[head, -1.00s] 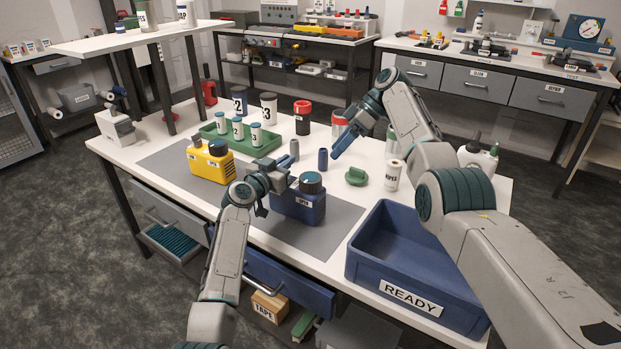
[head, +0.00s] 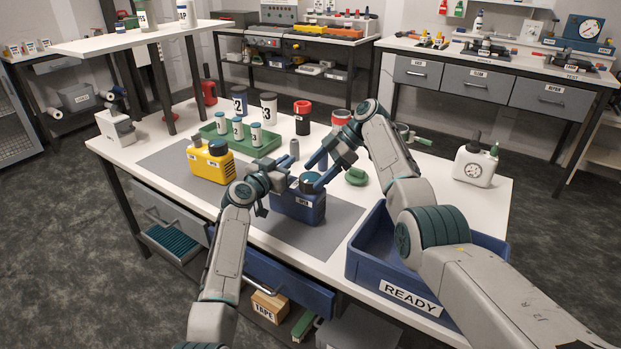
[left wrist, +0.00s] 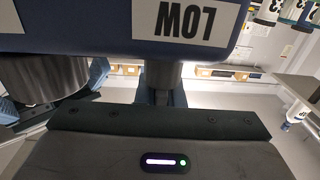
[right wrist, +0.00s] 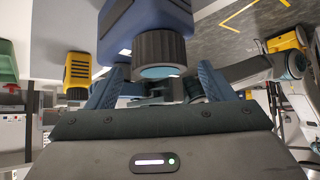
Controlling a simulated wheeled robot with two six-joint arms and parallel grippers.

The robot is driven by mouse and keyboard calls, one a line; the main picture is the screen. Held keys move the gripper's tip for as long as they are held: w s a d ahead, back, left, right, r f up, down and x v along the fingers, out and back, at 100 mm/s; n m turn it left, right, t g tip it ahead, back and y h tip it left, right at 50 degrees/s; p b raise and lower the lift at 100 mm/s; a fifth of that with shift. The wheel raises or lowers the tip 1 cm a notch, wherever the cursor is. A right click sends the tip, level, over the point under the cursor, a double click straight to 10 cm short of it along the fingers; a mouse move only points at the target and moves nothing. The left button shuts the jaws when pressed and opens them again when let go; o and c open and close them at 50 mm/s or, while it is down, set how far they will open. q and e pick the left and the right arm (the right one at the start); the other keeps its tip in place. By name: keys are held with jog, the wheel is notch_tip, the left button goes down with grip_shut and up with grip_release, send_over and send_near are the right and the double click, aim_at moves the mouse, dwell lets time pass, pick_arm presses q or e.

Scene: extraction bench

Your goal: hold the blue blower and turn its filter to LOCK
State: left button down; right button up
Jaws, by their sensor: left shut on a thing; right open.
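The blue blower (head: 291,209) stands upright on the grey mat, with a small white label too small to read surely. Its filter (head: 310,182) is a dark ribbed cap with a teal face on top. My left gripper (head: 280,181) is shut on the blower's upper left part; the left wrist view shows the blue body (left wrist: 110,38) close up with an upside-down LOW label. My right gripper (head: 312,172) is open at the filter, one finger on either side. In the right wrist view the ribbed filter (right wrist: 160,50) is between the fingertips; contact is not clear.
A yellow blower-like unit (head: 211,166) stands to the left on the mat (head: 335,222). A green tray (head: 268,143) with small bottles is behind. The blue READY bin (head: 372,268) is at the front right, partly under my right arm.

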jog(key=shift+x, duration=1.45)
jog(key=shift+r, duration=0.1)
jog(key=c, duration=1)
jog(key=shift+m+t, duration=0.3)
jog(key=shift+m, duration=0.1)
jog(key=m+t, duration=0.2)
jog(key=shift+m, duration=0.4)
jog(key=shift+m+t+h, duration=0.3)
jog(key=shift+m+t, duration=1.2)
jog(key=shift+m, duration=0.4)
